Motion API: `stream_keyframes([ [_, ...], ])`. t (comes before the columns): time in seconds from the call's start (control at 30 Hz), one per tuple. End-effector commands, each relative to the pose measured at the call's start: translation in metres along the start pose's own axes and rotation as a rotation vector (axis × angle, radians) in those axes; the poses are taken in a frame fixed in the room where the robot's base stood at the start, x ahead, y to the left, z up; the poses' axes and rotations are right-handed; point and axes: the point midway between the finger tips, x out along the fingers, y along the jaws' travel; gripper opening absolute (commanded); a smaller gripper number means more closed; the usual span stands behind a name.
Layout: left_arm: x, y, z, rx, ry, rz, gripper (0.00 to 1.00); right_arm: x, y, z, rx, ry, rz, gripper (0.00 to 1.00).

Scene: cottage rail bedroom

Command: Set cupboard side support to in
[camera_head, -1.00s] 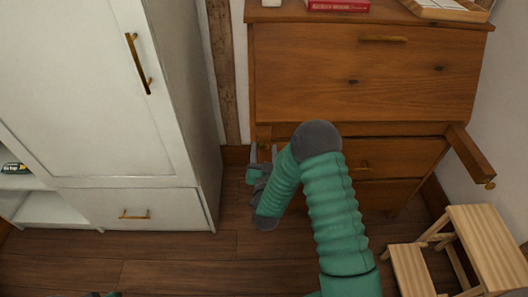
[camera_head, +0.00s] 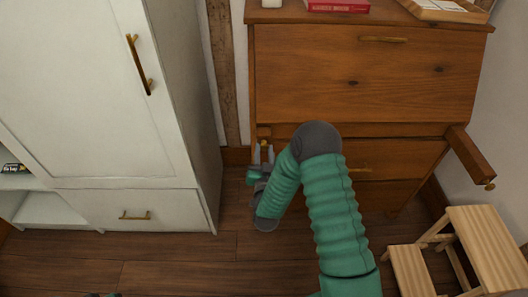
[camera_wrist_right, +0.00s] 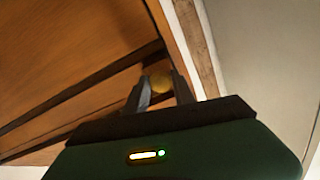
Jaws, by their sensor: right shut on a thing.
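The wooden cupboard (camera_head: 360,75) stands against the wall with its sloping front closed. Its right side support (camera_head: 468,152) sticks out toward me and ends in a small brass knob (camera_head: 490,186). At its left front edge is another brass knob (camera_head: 265,143), where the left side support sits; that support looks in or nearly in. My right gripper (camera_head: 263,153) is shut on this left knob, which also shows between its fingers in the right wrist view (camera_wrist_right: 161,80).
A white wardrobe (camera_head: 75,80) stands close on the left, with a gap of floor between. A wooden step stool (camera_head: 485,240) stands at the lower right, below the right support. A red book (camera_head: 338,5) lies on the cupboard top. The floor in front is clear.

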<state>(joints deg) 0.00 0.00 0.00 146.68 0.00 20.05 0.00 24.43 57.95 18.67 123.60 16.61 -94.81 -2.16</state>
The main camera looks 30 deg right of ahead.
Motion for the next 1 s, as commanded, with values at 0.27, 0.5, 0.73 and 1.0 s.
stream_keyframes([
  [0.27, 0.0, 0.0, 0.0, 0.0, 0.0, 0.0, 0.52, 0.0, 0.001, 0.0, 0.0, 0.0, 0.001, 0.0],
  [0.5, 0.0, 0.0, 0.0, 0.0, 0.0, 0.0, 0.52, 0.0, 0.001, 0.0, -0.001, -0.001, 0.002, 0.0],
  [0.73, 0.0, 0.0, 0.0, 0.0, 0.0, 0.0, 0.52, 0.0, 0.001, 0.0, -0.001, -0.001, 0.002, 0.0],
  [1.0, 0.003, 0.0, 0.001, 0.0, 0.0, 0.0, 0.52, 0.021, 0.001, 0.001, 0.0, 0.004, 0.002, 0.0],
])
